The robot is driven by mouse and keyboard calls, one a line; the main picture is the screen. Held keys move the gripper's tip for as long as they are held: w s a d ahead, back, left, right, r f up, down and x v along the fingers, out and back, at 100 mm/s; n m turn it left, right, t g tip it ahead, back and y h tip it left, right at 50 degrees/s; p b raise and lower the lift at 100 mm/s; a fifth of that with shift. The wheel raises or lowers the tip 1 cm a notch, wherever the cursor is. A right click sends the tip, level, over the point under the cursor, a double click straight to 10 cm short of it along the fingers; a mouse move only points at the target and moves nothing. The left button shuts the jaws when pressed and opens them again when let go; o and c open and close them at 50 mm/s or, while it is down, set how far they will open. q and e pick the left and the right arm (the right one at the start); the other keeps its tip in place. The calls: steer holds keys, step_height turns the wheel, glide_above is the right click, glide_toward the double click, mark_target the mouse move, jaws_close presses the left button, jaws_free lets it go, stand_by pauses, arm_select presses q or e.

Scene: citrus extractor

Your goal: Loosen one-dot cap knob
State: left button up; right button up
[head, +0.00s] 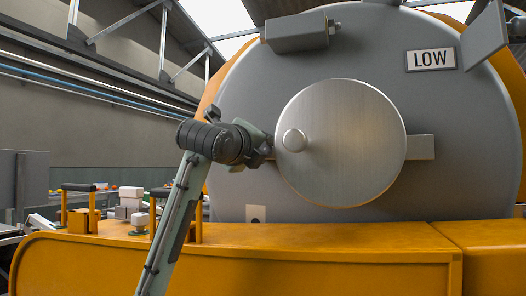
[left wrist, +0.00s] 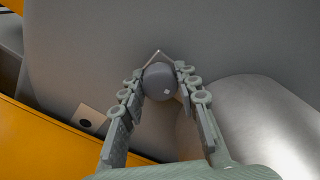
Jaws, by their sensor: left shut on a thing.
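In the head view the left gripper (head: 268,150) reaches in from the left, at the left edge of a brushed metal disc (head: 345,150). My right gripper is not in view.
The large grey drum face (head: 450,110) stands behind the disc and bears a "LOW" label (head: 431,59). A grey box (head: 296,33) juts out above. An orange housing (head: 330,250) runs below. Black-topped handles (head: 78,188) stand at lower left.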

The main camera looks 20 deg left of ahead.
arm_select(q)
steer(key=n, duration=0.4)
steer(key=shift+n, duration=0.3)
steer(key=n, duration=0.3)
steer(key=shift+n, duration=0.3)
steer(key=n, duration=0.3)
steer(key=shift+n, duration=0.3)
steer(key=shift+a+r+n, duration=0.1)
steer(key=shift+r+n, duration=0.05)
steer(key=shift+n, duration=1.75)
steer(key=o, duration=1.2)
steer(key=shift+c, duration=0.2)
steer(key=shift+s, duration=0.1)
